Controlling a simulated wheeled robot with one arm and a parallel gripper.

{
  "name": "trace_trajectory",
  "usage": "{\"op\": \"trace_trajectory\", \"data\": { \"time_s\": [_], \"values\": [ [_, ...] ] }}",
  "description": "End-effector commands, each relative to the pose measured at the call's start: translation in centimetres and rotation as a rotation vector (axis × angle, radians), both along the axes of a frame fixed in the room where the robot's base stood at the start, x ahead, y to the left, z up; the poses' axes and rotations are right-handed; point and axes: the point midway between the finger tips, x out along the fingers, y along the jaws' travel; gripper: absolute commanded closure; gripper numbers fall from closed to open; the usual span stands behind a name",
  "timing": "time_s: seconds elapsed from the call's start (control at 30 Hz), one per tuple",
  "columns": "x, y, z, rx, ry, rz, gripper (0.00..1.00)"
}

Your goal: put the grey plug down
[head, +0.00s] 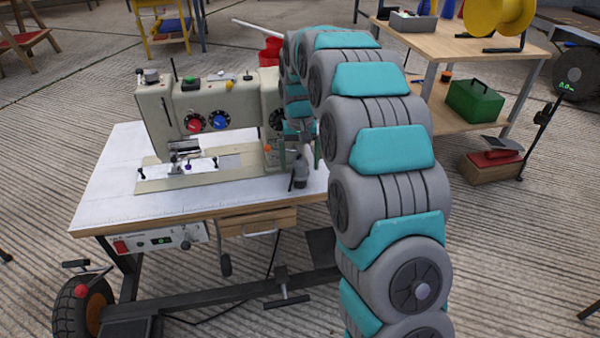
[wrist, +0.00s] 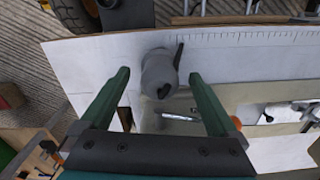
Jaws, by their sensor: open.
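The grey plug (wrist: 160,74) is on the white table top (wrist: 92,62), a dark thin part sticking out at its side. In the head view the plug (head: 301,172) is at the table's right end, beside the sewing machine. My gripper (wrist: 158,74) is open, with its green fingers on either side of the plug and a visible gap to each. In the head view my gripper (head: 302,143) is just above the plug, partly hidden by my arm. The plug's underside is hidden, so its contact with the table cannot be seen fully.
The cream sewing machine (head: 222,108) stands left of my gripper, on its metal bed plate (head: 160,186). A wooden drawer (head: 257,221) hangs under the table. A wooden shelf table (head: 455,50) with a green box (head: 475,101) stands at the back right. The table's front left is clear.

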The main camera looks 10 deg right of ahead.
Motion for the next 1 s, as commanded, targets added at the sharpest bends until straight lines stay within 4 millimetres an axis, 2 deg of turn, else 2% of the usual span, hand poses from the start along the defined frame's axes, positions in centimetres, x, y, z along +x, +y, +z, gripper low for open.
{"op": "trace_trajectory", "data": {
  "time_s": [0.1,0.3,0.43,0.67,0.77,0.87,1.0],
  "values": [
    [0.2,0.0,2.7,0.000,-0.007,0.000,0.05],
    [0.1,0.0,5.7,0.000,-0.003,0.000,0.05],
    [0.0,0.0,6.8,-0.001,0.001,0.000,0.05],
    [-0.2,0.0,7.2,-0.001,0.003,0.001,0.05],
    [-1.5,0.1,7.6,0.000,0.008,0.007,0.05],
    [-4.1,0.1,8.5,0.002,0.016,0.021,0.05],
    [-9.3,0.2,9.5,0.003,0.035,0.046,0.05]
  ]
}}
